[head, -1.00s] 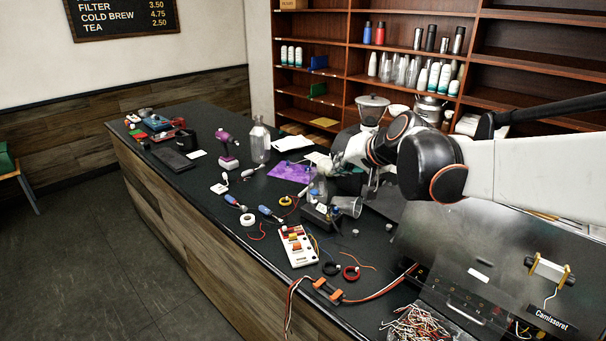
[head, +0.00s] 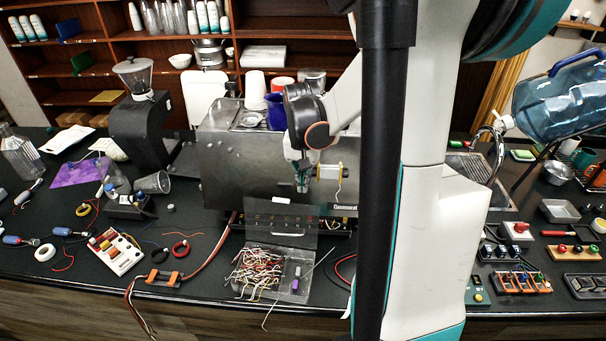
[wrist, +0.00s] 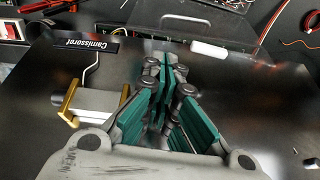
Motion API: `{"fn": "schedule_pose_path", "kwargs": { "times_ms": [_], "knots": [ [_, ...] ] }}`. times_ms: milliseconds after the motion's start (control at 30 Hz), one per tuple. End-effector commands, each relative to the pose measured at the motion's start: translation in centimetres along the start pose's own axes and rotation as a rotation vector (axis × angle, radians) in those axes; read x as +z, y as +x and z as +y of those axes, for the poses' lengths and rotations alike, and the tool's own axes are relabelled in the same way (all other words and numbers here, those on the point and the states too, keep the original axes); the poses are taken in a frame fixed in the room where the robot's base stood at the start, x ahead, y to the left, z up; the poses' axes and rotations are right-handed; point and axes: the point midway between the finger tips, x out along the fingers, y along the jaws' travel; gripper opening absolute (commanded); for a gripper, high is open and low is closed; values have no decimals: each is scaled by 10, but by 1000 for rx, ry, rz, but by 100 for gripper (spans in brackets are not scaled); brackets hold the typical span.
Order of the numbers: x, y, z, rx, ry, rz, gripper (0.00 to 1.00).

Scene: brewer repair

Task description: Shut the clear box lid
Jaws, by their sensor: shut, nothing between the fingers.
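The clear box (head: 306,293) sits on the counter in front of the steel brewer, with a tangle of coloured wires (head: 257,268) and a small purple-and-white item in it. Its see-through lid (head: 312,232) stands raised at the back of the box, against the brewer's front. What looks like the lid also shows at the top of the wrist view (wrist: 190,22). My gripper (head: 303,187) is shut and empty, above the lid and close to the brewer's front panel. In the wrist view its teal fingers (wrist: 165,68) are together, apart from the lid.
The steel brewer (head: 235,165) stands right behind the box. A yellow-ended spool (head: 330,172) on its front is just right of my gripper. My column hides part of the counter.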

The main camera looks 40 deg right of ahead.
Motion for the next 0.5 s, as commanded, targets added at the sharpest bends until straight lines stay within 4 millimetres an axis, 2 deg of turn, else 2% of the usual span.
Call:
{"fn": "schedule_pose_path", "kwargs": {
  "times_ms": [33,200,333,500],
  "knots": [
    [0,11,0,0,0,0,0],
    [0,38,0,-1,-1,0,0],
    [0,51,-1,-2,-1,1,0],
    [0,58,-1,-2,-2,1,0]
  ]
}}
